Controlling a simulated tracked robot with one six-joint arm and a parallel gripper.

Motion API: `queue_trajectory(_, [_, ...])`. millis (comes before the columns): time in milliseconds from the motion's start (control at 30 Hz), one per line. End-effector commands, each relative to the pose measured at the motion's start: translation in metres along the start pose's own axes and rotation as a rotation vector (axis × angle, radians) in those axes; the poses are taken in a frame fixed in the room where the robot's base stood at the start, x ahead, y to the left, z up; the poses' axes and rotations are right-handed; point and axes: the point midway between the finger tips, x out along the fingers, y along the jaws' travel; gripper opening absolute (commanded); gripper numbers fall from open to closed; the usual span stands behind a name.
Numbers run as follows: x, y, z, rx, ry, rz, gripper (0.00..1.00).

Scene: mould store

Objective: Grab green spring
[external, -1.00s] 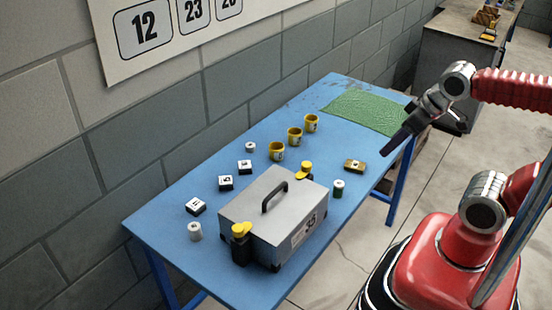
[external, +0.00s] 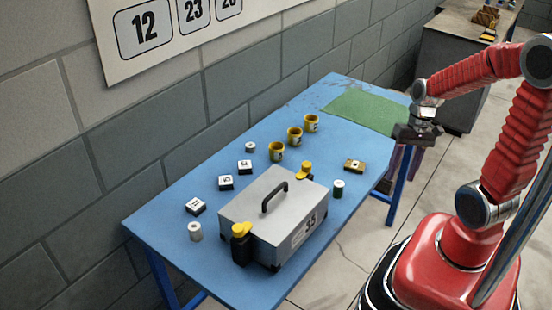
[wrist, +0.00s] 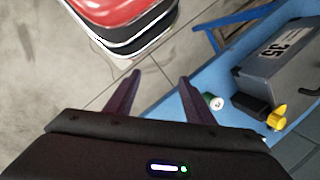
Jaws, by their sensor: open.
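The green spring (external: 339,188) is a small upright cylinder with a pale top and dark green side. It stands on the blue table near its right edge, just right of the grey case. In the wrist view the green spring (wrist: 213,102) shows just right of the right finger. My gripper (external: 404,168) points down beyond the table's right edge, apart from the spring. In the wrist view my gripper (wrist: 160,75) is open, with its fingers spread and only floor between them.
The grey case (external: 258,205) with yellow-topped latches fills the near part of the table. A yellow-brown block (external: 354,166) lies beyond the spring. Yellow cups (external: 295,137), numbered blocks (external: 226,182) and two pale cylinders (external: 195,231) stand farther left. A green mat (external: 360,110) covers the far end.

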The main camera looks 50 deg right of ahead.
Motion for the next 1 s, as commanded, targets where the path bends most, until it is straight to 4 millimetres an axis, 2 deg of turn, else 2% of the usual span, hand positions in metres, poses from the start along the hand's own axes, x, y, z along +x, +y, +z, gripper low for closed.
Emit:
queue_trajectory(200, [0.027,0.01,-0.002,0.24,-0.144,-0.103,0.49])
queue_trajectory(500, [0.054,0.01,-0.008,0.581,-0.332,-0.28,0.49])
queue_trajectory(733, [0.068,0.002,-0.022,0.848,-0.47,-0.443,0.49])
queue_trajectory(1000, [0.07,-0.013,-0.049,1.093,-0.593,-0.621,0.49])
